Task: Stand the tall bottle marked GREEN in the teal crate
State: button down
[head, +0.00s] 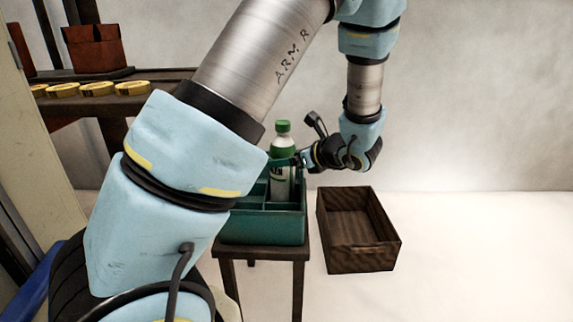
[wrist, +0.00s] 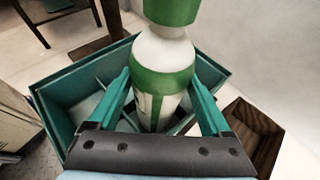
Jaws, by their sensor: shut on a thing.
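The tall bottle (head: 281,182) is white with a green cap and a green label band, and part of its lettering shows. In the wrist view the bottle (wrist: 160,75) stands between the two teal fingers of my gripper (wrist: 165,105), which is shut on it. The teal crate (head: 262,228) stands on a small dark table and has dividers inside. The bottle is upright with its lower part inside the crate walls. In the wrist view the crate (wrist: 70,85) surrounds the bottle's lower end. The bottle's base is hidden, so I cannot tell whether it touches the crate floor.
An empty brown wooden crate (head: 362,252) is right of the small table (head: 262,252). A shelf at the left holds several yellow round tins (head: 97,88) and a reddish-brown box (head: 95,48). My arm hides part of the teal crate's left side.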

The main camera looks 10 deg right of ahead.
jog(key=shift+f, duration=0.25)
grip_release()
jog(key=shift+f, duration=0.1)
